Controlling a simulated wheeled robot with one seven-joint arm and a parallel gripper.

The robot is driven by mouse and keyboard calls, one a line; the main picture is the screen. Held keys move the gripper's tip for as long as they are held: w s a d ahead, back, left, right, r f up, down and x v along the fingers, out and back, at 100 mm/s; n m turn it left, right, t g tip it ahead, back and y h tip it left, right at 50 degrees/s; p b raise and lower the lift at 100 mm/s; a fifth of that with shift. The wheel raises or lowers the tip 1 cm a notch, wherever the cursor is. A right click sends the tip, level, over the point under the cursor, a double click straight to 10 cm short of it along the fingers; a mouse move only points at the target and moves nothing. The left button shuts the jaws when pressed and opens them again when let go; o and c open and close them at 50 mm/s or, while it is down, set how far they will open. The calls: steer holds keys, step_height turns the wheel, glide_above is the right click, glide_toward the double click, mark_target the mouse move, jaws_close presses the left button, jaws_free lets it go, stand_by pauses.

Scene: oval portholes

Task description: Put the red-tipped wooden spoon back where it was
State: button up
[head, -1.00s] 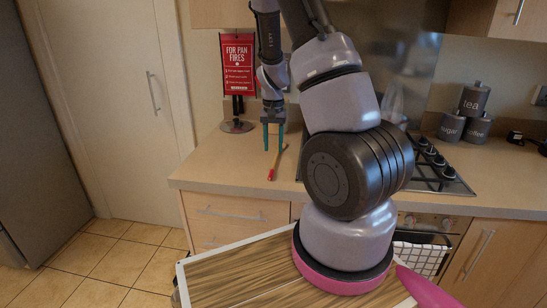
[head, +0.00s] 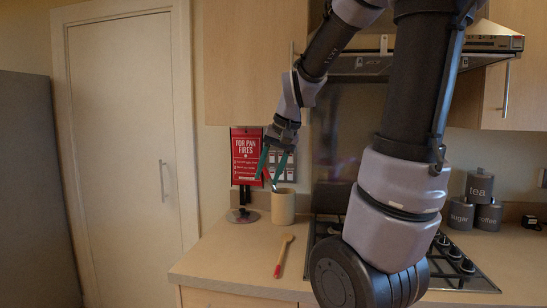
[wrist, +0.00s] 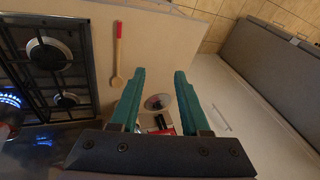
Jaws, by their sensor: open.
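The wooden spoon (head: 284,255) lies flat on the counter, its red end toward the front edge and its bowl toward the wall. It also shows in the wrist view (wrist: 118,55), beyond the left finger. My gripper (head: 269,180) is open and empty, raised well above the counter with its teal fingers pointing down. In the head view it overlaps the top of a cream pot (head: 283,207) standing behind the spoon. I cannot tell clearly what stands in the pot. In the wrist view, nothing is between my fingertips (wrist: 160,74).
Grey canisters (head: 478,205) stand at right. The front-left counter is clear.

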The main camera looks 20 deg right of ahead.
steer(key=s+a+r+t, duration=0.1)
steer(key=s+r, duration=0.2)
steer(key=s, duration=0.2)
steer(key=s+a+r+n+t, duration=0.1)
steer(key=s+a+r+t, duration=0.1)
steer(key=s, duration=0.4)
steer(key=shift+s+a+r, duration=0.15)
steer(key=shift+a+r, duration=0.1)
steer(key=shift+r, duration=0.45)
steer(key=shift+d, duration=0.1)
